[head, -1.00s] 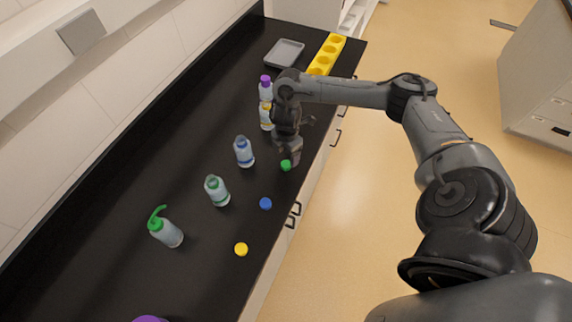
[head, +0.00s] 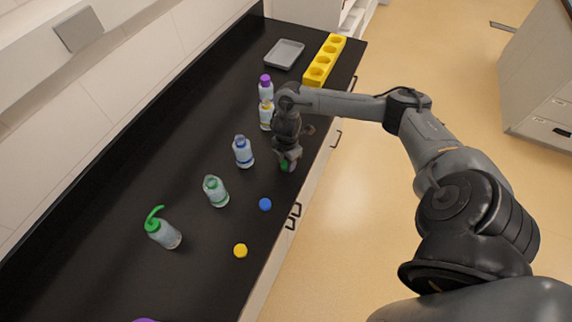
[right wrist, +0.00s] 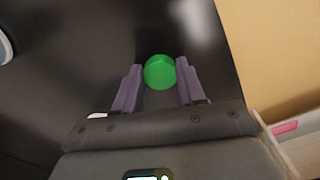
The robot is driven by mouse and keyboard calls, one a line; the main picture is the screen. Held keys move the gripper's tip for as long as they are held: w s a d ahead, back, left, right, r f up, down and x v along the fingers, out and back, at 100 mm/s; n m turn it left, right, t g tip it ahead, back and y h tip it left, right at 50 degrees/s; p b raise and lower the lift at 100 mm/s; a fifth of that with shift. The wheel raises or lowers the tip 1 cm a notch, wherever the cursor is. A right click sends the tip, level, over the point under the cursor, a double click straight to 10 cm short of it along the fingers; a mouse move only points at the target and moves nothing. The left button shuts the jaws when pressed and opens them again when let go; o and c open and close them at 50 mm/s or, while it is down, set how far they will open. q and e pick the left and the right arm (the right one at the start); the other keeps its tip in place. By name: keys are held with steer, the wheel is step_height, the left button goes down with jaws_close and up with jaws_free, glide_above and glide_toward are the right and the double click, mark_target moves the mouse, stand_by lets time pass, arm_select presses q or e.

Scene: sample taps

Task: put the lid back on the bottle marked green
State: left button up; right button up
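The green lid (head: 285,166) lies on the black bench near its front edge, mostly hidden by my right gripper (head: 288,160) in the head view. In the right wrist view the lid (right wrist: 160,71) sits between the fingertips of my right gripper (right wrist: 160,78), which are apart on either side of it. I see no clear grip on it. The bottle with the green band (head: 216,191) stands upright and without a lid, left of and nearer than the gripper. My left gripper is not in view.
A blue-banded bottle (head: 243,151) stands just left of my right gripper; a yellow-banded bottle (head: 266,116) and a purple-capped bottle (head: 266,88) stand behind. Blue lid (head: 265,204), yellow lid (head: 240,250) and green-spouted bottle (head: 163,230) are nearer. Grey tray (head: 285,53) and yellow rack (head: 318,72) are far back.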

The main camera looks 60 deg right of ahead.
mark_target(286, 163)
steer(key=c, duration=0.4)
steer(key=shift+c, duration=0.2)
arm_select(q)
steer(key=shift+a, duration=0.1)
arm_select(e)
steer(key=shift+r, duration=0.15)
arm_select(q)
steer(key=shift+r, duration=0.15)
arm_select(e)
steer(key=shift+r, duration=0.45)
step_height(286, 163, up, 3)
steer(key=shift+r+p, duration=0.1)
steer(key=shift+p, duration=0.7)
arm_select(q)
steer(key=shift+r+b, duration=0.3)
steer(key=shift+b, duration=0.05)
arm_select(e)
steer(key=s+d+r, duration=0.5)
steer(key=s+r, duration=0.1)
steer(key=s, duration=0.4)
steer(key=shift+s+r, duration=0.25)
steer(key=shift+r, duration=0.05)
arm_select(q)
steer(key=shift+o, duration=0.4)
